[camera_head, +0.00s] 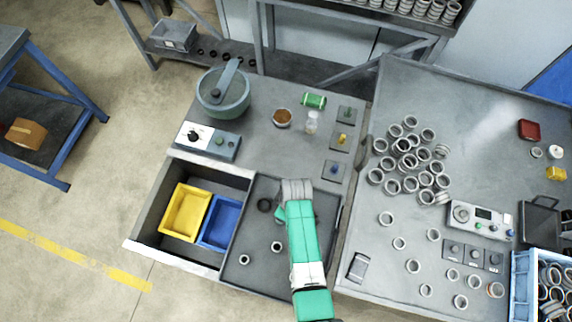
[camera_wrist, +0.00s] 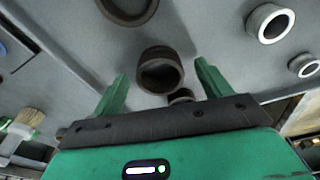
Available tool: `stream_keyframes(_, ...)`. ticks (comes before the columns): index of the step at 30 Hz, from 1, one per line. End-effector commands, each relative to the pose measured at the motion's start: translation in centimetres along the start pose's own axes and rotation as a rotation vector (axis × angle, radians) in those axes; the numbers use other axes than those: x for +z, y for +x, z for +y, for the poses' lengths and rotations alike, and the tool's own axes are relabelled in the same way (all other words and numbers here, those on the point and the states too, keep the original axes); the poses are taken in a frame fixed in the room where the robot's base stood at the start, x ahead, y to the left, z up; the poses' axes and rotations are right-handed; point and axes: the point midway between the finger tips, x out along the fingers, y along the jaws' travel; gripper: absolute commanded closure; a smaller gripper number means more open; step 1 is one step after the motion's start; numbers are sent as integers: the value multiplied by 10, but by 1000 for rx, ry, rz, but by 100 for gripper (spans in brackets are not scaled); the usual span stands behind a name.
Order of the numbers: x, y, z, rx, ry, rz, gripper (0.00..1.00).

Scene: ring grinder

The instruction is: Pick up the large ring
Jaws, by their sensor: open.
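My gripper (camera_wrist: 162,72) is open, with its two green fingers spread in the wrist view. A dark ring (camera_wrist: 160,76) stands between and beyond the fingertips, and neither finger visibly touches it. A wider dark ring (camera_wrist: 130,14) is cut off by the top edge. A smaller dark ring (camera_wrist: 181,96) is partly hidden below the middle one. Lighter rings (camera_wrist: 270,22) lie to the right. In the head view a dark ring (camera_head: 265,204) lies on the dark tray surface (camera_head: 262,275), just left of my gripper (camera_head: 280,214), which my wrist largely covers.
Two small rings (camera_head: 277,246) lie lower on the tray surface. A yellow bin (camera_head: 186,212) and a blue bin (camera_head: 219,222) sit in the compartment to the left. A round grinder bowl (camera_head: 222,92) stands behind. Many rings (camera_head: 407,146) crowd the right table.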

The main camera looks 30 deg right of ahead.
Motion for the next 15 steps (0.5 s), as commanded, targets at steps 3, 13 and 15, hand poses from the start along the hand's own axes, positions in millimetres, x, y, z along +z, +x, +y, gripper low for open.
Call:
stream_keyframes(3,0,7,0,0,0,0,23)
stream_keyframes(13,0,7,0,1,0,0,54)
stream_keyframes(15,0,7,0,1,0,0,68)
